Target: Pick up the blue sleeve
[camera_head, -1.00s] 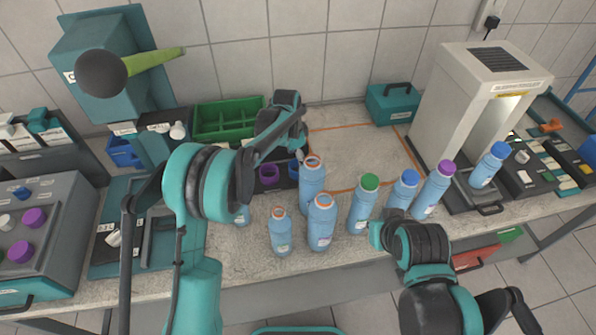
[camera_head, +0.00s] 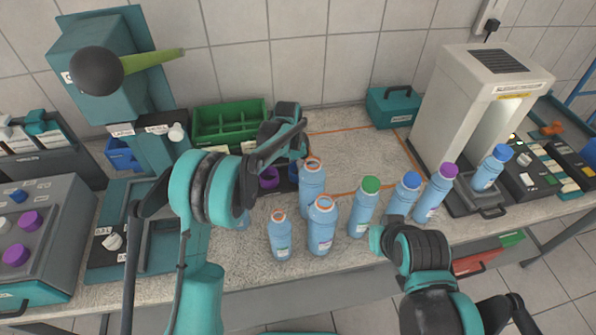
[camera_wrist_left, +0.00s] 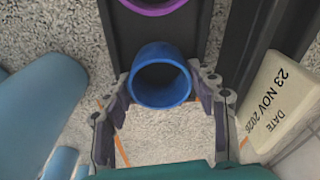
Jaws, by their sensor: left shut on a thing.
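The blue sleeve (camera_wrist_left: 161,80) is an open ring. In the left wrist view it sits between the two fingers of my left gripper (camera_wrist_left: 162,100), which is shut on it. It stands at the end of a dark holder (camera_wrist_left: 182,42) with a purple sleeve (camera_wrist_left: 152,3) behind it. In the head view the blue sleeve (camera_head: 293,172) is mostly hidden by my left gripper (camera_head: 299,155) and a bottle. Whether it is lifted clear of the holder I cannot tell. My right arm shows at the lower right, but its fingers are not seen.
Several blue bottles (camera_head: 321,228) stand close in front and to the right. A green bin (camera_head: 230,140) is behind, left of my left gripper. A cream date block (camera_wrist_left: 280,100) is close right in the wrist view. A teal case (camera_head: 394,120) stands at the back; bench before it is clear.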

